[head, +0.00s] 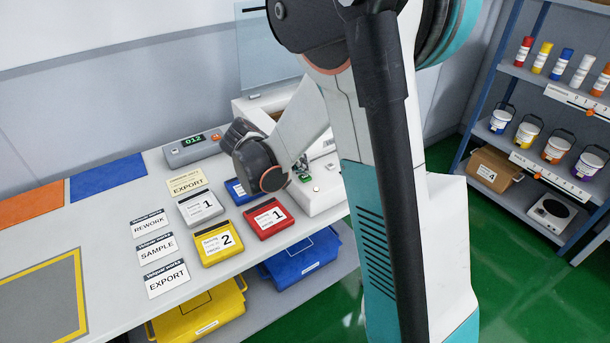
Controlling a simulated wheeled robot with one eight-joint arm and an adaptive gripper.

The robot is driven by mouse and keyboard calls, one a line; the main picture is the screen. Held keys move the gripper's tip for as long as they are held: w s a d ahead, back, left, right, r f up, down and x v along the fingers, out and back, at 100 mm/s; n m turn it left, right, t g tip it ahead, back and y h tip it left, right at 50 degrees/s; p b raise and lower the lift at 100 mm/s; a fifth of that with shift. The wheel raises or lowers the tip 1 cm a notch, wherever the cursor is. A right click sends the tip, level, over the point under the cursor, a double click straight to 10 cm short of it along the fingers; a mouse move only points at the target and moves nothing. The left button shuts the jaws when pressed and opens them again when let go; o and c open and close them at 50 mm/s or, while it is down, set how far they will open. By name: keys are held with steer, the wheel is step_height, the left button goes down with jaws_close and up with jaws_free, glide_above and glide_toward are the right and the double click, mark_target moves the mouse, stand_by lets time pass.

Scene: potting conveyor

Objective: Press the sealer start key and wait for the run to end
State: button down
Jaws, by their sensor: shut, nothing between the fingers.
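The white sealer (322,197) stands at the back right of the bench, partly hidden by my arm. My dark wrist hangs in front of the sealer's left side. My gripper (302,171) shows only as a small piece beside the wrist, over or close to the sealer's front. It is shut and holds nothing visible. I cannot tell whether its tips touch the sealer.
A grey box (192,147) with a lit "012" display stands at the back. Grey (201,207), yellow (219,241), red (267,217) and blue (236,189) labelled boxes lie in front of my wrist, with label cards to the left. Shelves (540,80) stand right.

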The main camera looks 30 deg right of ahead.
mark_target(302, 176)
steer(key=shift+r, duration=0.4)
steer(key=shift+r+p, duration=1.8)
steer(key=shift+r, duration=0.7)
steer(key=s+a+r+n+t+y, duration=0.2)
steer(key=s+a+r+n+y, duration=0.1)
steer(key=s+a, duration=0.5)
steer(key=s+a+r+n+t+y, duration=0.3)
steer(key=s+a+r+y, duration=0.3)
steer(key=s, duration=0.7)
steer(key=shift+s+a, duration=0.3)
steer(key=shift+a, duration=0.75)
steer(key=shift+r, duration=0.1)
stand_by(1.8)
